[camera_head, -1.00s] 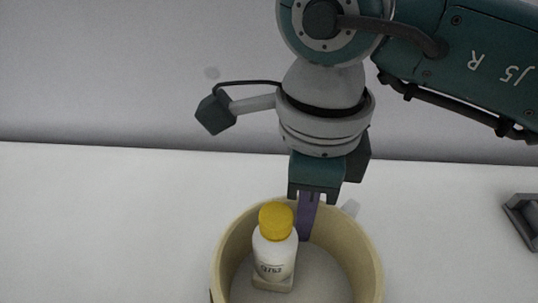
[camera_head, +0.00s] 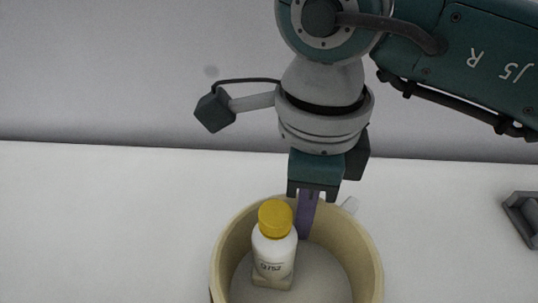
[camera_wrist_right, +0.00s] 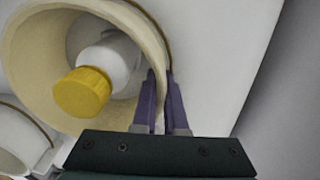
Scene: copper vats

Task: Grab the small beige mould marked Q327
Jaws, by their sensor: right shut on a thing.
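A round beige mould (camera_head: 365,250) stands on the white surface, open at the top and cut off by the bottom edge of the head view. Its rim also shows in the right wrist view (camera_wrist_right: 22,50). No Q327 mark is readable on it. My right gripper (camera_wrist_right: 160,78) is shut on the mould's wall at the far rim, one purple finger inside and the other outside. In the head view the inside finger of the right gripper (camera_head: 306,220) shows; the outer one is hidden behind the wall. My left gripper is not in view.
A white bottle (camera_head: 273,255) with a yellow cap (camera_head: 275,217) and a small printed label stands inside the mould. Another pale round container (camera_wrist_right: 22,135) is partly seen in the wrist view. A grey angular object (camera_head: 522,215) lies at the right edge. The left surface is clear.

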